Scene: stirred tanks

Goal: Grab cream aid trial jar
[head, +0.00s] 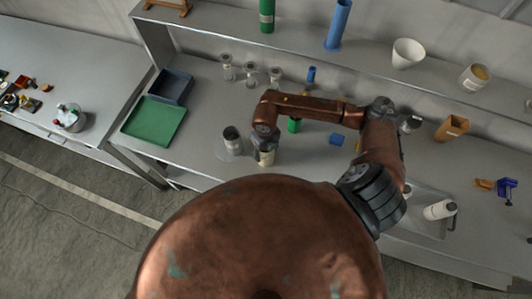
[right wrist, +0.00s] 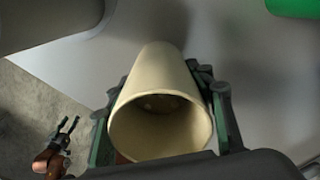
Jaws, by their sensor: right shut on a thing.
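The cream jar (head: 266,158), an open-topped tapered cup, is near the front edge of the bench in the head view. My right gripper (head: 264,146) is over it and partly hides it. In the right wrist view the cream jar (right wrist: 158,80) lies between the two fingers of my right gripper (right wrist: 165,98), which is shut on it.
A grey jar (head: 232,136) stands on a round plate (head: 222,152) just left of the cream jar. A green tray (head: 154,121) and blue-grey bin (head: 173,87) are further left. Several small vessels (head: 250,76) stand behind. A green item (head: 294,126) is close to my right arm.

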